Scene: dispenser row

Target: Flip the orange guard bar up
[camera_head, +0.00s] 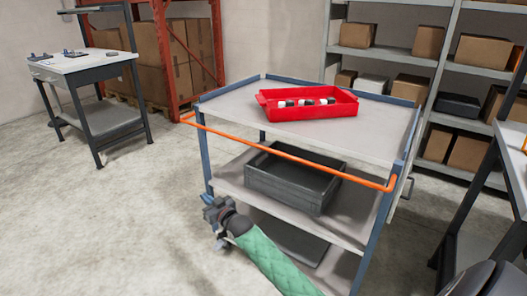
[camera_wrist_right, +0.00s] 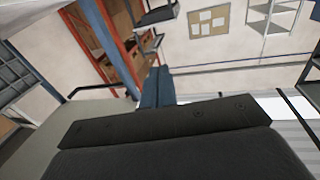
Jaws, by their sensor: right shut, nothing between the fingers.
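The orange guard bar (camera_head: 290,155) runs across the near side of the cart (camera_head: 300,128), a little below the front edge of its top shelf. Its ends bend back toward the cart's blue posts. My right gripper (camera_head: 207,200) is below the bar, near the cart's left front post, and looks apart from the bar. It is shut with nothing in it. In the right wrist view its blue-grey fingers (camera_wrist_right: 155,88) are together, and I cannot make out the orange bar there. My left gripper is not in view.
A red tray (camera_head: 307,113) with several small items sits on the top shelf. A dark crate (camera_head: 293,180) is on the middle shelf. A workbench (camera_head: 85,65) stands at left, storage shelves (camera_head: 408,55) behind. The floor left of the cart is clear.

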